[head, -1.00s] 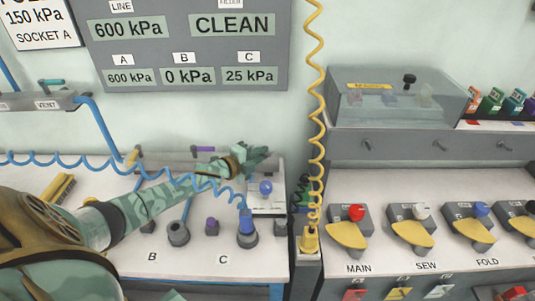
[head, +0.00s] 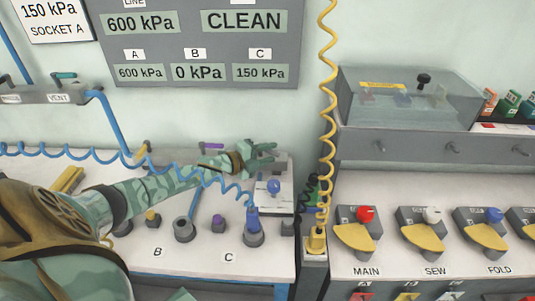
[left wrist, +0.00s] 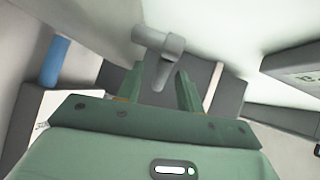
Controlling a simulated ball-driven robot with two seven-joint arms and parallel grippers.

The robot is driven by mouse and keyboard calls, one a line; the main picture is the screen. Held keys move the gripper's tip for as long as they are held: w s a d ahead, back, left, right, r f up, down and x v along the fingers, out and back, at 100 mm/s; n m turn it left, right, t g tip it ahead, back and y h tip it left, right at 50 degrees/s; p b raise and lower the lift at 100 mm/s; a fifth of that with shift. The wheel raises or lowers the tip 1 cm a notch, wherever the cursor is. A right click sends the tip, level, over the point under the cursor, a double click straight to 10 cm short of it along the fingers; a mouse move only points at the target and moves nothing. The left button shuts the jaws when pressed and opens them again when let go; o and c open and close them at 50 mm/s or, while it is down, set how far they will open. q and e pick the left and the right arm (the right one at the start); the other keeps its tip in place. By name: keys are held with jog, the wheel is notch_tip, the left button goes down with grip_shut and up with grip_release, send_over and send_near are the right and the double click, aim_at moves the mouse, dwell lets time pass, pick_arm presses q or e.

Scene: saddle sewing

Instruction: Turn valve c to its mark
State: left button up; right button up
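The wall panel's C readout (head: 260,72) shows 150 kPa, under the CLEAN sign. My left gripper (head: 268,152) reaches across the bench to its back right. In the left wrist view, a grey T-shaped handle (left wrist: 160,60) stands between and beyond my left fingers (left wrist: 160,90). The fingers are apart, with a gap visible at its sides. No mark shows on this handle, and I cannot tell for certain that it is valve c. A purple lever (head: 211,146) lies level at the bench back, left of the gripper.
A coiled blue hose (head: 110,153) crosses in front of my left arm to a blue plug (head: 253,222). A coiled yellow hose (head: 327,100) hangs right of the gripper. A purple plug (head: 218,223) stands above label C. A clear box (head: 405,98) stands at the right.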

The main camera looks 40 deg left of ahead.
pick_arm(q)
jog(key=p+v, duration=0.3)
jog(key=v, duration=1.3)
jog(key=shift+s, duration=0.15)
